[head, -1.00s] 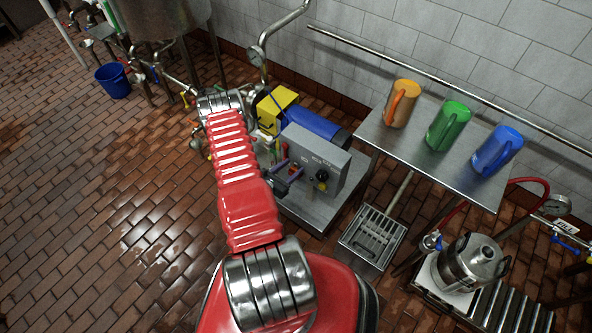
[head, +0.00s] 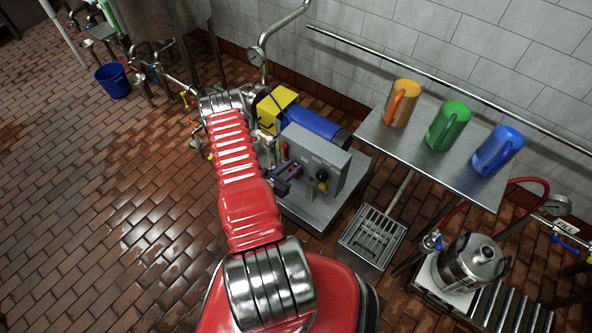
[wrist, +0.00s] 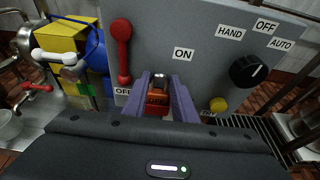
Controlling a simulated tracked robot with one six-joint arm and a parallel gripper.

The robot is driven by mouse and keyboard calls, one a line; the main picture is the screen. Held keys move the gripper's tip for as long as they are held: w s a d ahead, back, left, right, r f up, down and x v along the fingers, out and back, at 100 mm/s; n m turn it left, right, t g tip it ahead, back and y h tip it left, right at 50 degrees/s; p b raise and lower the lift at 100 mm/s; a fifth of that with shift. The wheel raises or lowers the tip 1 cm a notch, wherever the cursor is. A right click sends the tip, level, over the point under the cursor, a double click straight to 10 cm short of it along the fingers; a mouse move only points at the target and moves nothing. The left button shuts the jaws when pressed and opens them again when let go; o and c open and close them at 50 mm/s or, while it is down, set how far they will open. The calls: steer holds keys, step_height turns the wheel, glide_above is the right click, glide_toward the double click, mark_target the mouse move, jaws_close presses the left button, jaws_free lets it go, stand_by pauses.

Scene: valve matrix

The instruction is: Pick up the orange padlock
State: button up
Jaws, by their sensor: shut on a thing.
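The small orange padlock (wrist: 157,97), with a metal shackle on top, sits between the two purple fingers of my gripper (wrist: 159,86) in the wrist view. The fingers are shut on its sides. It is in front of the grey control panel (wrist: 205,75), below the ON label. Whether the shackle still passes through anything on the panel is hard to tell. In the head view my gripper (head: 290,174) is small, in front of the same panel, and the padlock is not clearly visible.
A red lever (wrist: 122,50) stands left of the padlock, beside the OFF label. A black knob (wrist: 248,71) and a yellow button (wrist: 218,105) are to the right. A yellow-and-blue pump (head: 310,119) stands behind the panel. A shelf (head: 410,146) holds orange, green and blue mugs.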

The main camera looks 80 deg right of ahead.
jaws_close()
steer(key=shift+r, duration=0.1)
step_height(320, 180, up, 28)
stand_by(1.2)
stand_by(0.5)
